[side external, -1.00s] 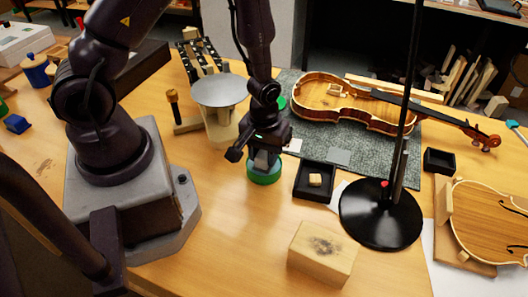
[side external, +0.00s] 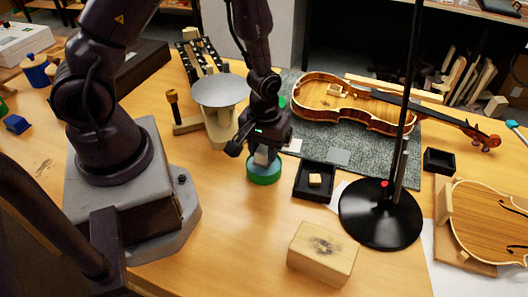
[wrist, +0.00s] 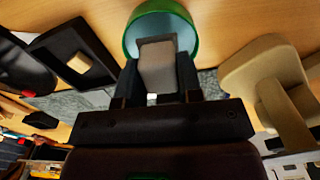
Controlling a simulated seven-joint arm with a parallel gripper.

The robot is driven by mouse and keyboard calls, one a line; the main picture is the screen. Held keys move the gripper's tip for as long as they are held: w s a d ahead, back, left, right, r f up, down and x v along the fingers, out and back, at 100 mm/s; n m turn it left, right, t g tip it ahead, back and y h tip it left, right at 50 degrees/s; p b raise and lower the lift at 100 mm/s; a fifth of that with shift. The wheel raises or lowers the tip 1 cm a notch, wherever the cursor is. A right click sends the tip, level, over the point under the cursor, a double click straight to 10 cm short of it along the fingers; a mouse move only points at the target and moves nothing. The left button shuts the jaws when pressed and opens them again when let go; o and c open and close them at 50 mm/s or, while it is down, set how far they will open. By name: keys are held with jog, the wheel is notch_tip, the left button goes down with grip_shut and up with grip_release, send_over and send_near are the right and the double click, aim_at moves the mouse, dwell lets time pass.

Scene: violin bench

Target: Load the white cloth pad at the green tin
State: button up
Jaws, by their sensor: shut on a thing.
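The green tin (side external: 265,174) stands upright on the wooden bench below my gripper (side external: 263,155). Its green rim also shows at the top of the wrist view (wrist: 191,32). My gripper is shut on a pale grey-white block-like pad (side external: 262,157), which shows between the two dark fingers (wrist: 158,90) in the wrist view (wrist: 158,66). The pad's lower end is over or inside the tin's mouth; I cannot tell whether it touches the tin's inside. The gripper and pad hide part of the tin's opening.
A black tray (side external: 302,187) with a small wooden block (side external: 315,180) lies right of the tin. A round black stand base (side external: 381,214) is farther right. A beige pot (side external: 221,128) with a metal top stands left behind. A violin (side external: 350,103) lies behind.

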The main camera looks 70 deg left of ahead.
aim_at(264, 148)
jog(key=shift+r, duration=2.7)
